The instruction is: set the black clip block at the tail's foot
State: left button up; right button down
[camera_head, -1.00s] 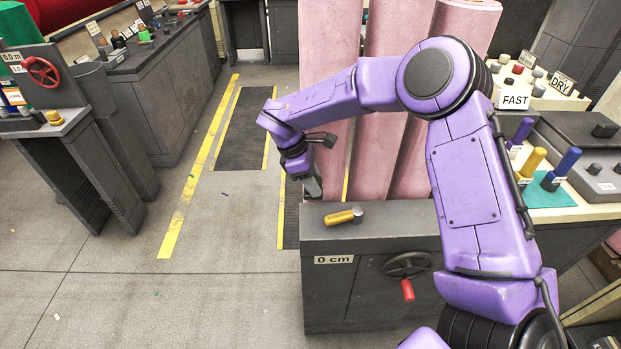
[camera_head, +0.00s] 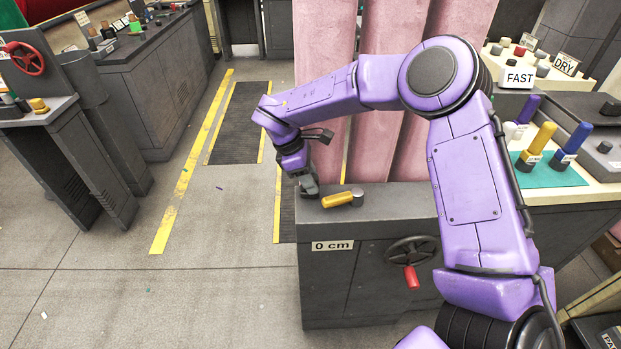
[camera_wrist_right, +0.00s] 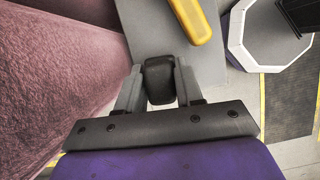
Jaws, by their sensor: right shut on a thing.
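The black clip block (camera_wrist_right: 159,80) sits between the two grey fingers of my right gripper (camera_wrist_right: 158,88) in the right wrist view. The gripper is shut on it. In the head view my right gripper (camera_head: 308,190) points down at the left end of the grey bench top (camera_head: 385,203), just left of the yellow handle (camera_head: 338,200). The block is hard to make out there, and I cannot tell whether it touches the bench top. Pink felt rolls (camera_head: 325,90) stand upright behind the gripper. I cannot pick out the tail's foot. My left gripper is out of view.
The yellow handle (camera_wrist_right: 190,18) lies ahead of the fingers in the wrist view. A pink felt surface (camera_wrist_right: 50,70) is close on the left there. A hand wheel with a red grip (camera_head: 411,275) is on the bench front. Open floor (camera_head: 215,285) lies to the left.

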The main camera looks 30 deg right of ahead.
jog(key=shift+f+b, duration=0.45)
jog(key=shift+b, duration=0.05)
dwell(0.4)
jog(key=c, duration=0.6)
grip_release()
jog(key=shift+c, duration=0.2)
jog(key=v, duration=1)
jog(key=shift+r+b, duration=0.3)
jog(key=shift+b, duration=0.1)
jog(key=shift+a, duration=0.1)
